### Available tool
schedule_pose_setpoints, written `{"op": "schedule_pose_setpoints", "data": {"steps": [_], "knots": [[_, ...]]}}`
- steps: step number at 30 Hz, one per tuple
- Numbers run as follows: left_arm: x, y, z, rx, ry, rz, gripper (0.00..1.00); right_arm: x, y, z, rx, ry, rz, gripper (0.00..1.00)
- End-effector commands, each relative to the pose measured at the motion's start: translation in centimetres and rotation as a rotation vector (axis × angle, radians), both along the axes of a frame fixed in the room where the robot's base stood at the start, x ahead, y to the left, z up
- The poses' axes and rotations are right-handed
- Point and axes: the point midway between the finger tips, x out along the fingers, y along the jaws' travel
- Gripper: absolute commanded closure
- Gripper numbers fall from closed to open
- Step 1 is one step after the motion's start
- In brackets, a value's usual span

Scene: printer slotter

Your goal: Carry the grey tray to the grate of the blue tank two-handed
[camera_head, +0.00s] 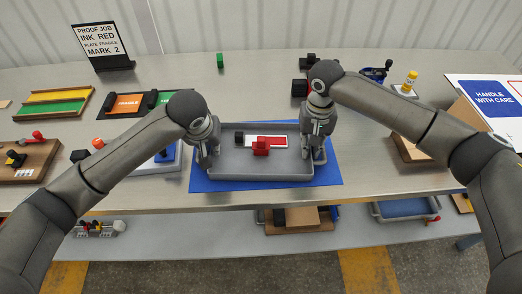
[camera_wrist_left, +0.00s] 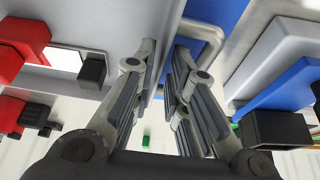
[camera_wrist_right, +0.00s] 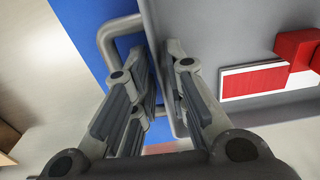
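The grey tray (camera_head: 233,176) lies flat on a blue mat on the bench. In it are a red block (camera_head: 261,146), a red-and-white plate (camera_wrist_right: 255,82) and a small black block (camera_wrist_left: 93,71). My left gripper (camera_head: 208,155) is at the tray's left end. Its fingers (camera_wrist_left: 165,70) show a gap, beside the side wall and a loop handle (camera_wrist_left: 212,40). My right gripper (camera_head: 318,153) is at the right end, with a gap between its fingers (camera_wrist_right: 160,70) near the other handle (camera_wrist_right: 107,38). Finger contact is hidden. I cannot identify the tank or grate.
A white-and-blue item (camera_head: 172,160) stands close left of the tray. A wooden holder (camera_head: 405,150) stands to the right. Black blocks (camera_head: 299,88) lie behind. A lower shelf (camera_head: 180,245) holds a blue-lined tray (camera_head: 405,208).

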Motion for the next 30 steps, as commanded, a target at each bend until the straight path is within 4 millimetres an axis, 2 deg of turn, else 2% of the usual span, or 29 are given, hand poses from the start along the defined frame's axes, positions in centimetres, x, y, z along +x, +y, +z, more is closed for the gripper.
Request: {"op": "schedule_pose_setpoints", "data": {"steps": [11, 15, 30], "knots": [[0.20, 0.00, -0.50, 0.001, 0.000, -0.001, 0.86, -0.02, 0.02, -0.56, 0.000, 0.000, 0.001, 0.86], [0.20, 0.00, -0.49, 0.000, 0.000, -0.001, 1.00, -0.02, 0.02, -0.55, 0.000, 0.000, 0.001, 1.00], [0.24, 0.00, -0.25, 0.000, -0.002, 0.000, 1.00, 0.02, 0.02, -0.32, 0.000, -0.001, 0.001, 1.00]]}}
